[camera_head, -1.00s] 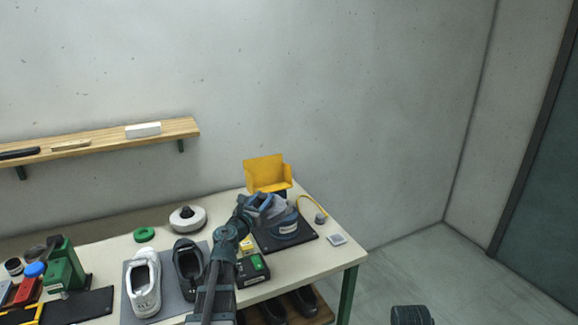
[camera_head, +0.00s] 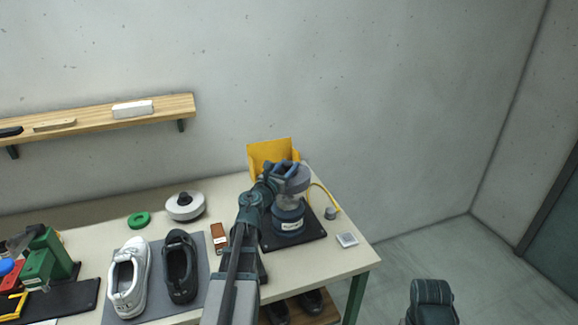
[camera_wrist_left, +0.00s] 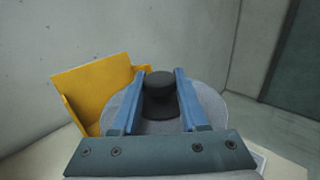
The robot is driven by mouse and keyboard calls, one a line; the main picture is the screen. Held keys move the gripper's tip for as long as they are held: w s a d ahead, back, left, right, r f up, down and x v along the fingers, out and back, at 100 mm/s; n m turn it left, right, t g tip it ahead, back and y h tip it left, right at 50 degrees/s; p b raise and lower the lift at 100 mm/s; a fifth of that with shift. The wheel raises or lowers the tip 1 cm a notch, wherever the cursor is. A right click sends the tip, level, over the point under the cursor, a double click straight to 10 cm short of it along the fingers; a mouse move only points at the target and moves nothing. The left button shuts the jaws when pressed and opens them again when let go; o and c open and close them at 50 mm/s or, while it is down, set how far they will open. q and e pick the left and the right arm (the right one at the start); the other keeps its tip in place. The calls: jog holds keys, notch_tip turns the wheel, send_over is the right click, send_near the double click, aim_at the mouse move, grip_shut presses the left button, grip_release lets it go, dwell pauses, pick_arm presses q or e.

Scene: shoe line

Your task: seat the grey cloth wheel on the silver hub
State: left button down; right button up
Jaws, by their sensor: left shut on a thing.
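My left gripper (camera_head: 284,169) is shut on the grey cloth wheel (camera_head: 297,185) and holds it over the blue machine (camera_head: 289,219) at the right end of the table. In the left wrist view, the wheel (camera_wrist_left: 207,103) is a pale grey disc with a black knob (camera_wrist_left: 159,95) between the two blue fingers. The silver hub (camera_head: 287,200) shows just below the wheel, on top of the machine. I cannot tell whether wheel and hub touch.
A yellow guard (camera_head: 272,152) stands close behind the machine, and also in the wrist view (camera_wrist_left: 95,90). A small grey block (camera_head: 346,240) sits right.

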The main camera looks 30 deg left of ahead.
pick_arm(q)
jog(key=shift+f+b, duration=2.45)
jog(key=shift+f, duration=0.2)
pick_arm(e)
jog(key=shift+f, duration=2.65)
pick_arm(q)
jog(key=shift+f+b, duration=0.65)
pick_arm(e)
jog(key=shift+f, duration=0.65)
pick_arm(q)
jog(key=c, duration=0.7)
grip_release()
jog(key=shift+s+d, duration=0.1)
jog(key=shift+s, duration=0.05)
